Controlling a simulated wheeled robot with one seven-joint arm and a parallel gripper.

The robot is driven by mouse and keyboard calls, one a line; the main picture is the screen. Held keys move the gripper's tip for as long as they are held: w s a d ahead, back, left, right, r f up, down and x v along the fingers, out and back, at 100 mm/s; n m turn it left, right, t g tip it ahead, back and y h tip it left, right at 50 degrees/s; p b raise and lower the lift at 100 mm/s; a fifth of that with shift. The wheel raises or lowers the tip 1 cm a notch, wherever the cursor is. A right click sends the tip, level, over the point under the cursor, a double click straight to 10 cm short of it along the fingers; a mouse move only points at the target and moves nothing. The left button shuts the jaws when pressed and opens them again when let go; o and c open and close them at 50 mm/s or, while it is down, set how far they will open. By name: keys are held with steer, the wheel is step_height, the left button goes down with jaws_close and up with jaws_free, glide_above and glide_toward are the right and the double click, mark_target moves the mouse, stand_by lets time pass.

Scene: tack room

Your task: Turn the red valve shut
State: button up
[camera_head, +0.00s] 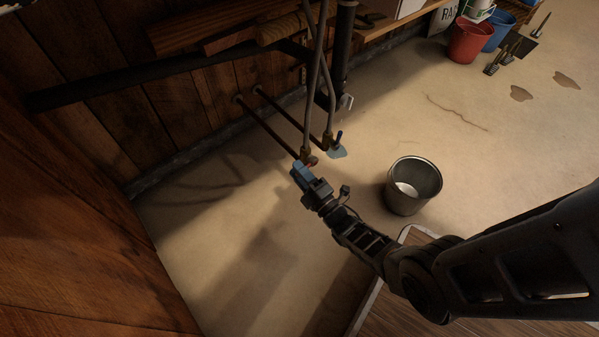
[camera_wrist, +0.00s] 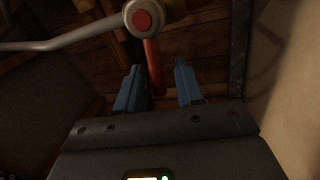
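The red valve (camera_wrist: 142,19) is at the top of the wrist view, a round pale hub with a red centre. Its red lever (camera_wrist: 152,68) hangs down from the hub. My gripper (camera_wrist: 159,85) has two blue fingers standing apart, with the lever's lower end in the gap, closer to the left finger. I cannot tell whether they touch. In the head view a small red part of the valve (camera_head: 313,161) shows at the foot of a pipe, just beyond my gripper (camera_head: 297,170); the rest is hidden.
Two pipes run from the plank wall. A metal bucket (camera_head: 405,205) stands on the floor to the right. Red (camera_head: 468,42) and blue buckets are farther back.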

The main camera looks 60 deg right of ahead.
steer(key=v, duration=0.7)
steer(key=shift+s, duration=0.35)
steer(key=shift+a+f, duration=0.1)
steer(key=shift+a, duration=0.05)
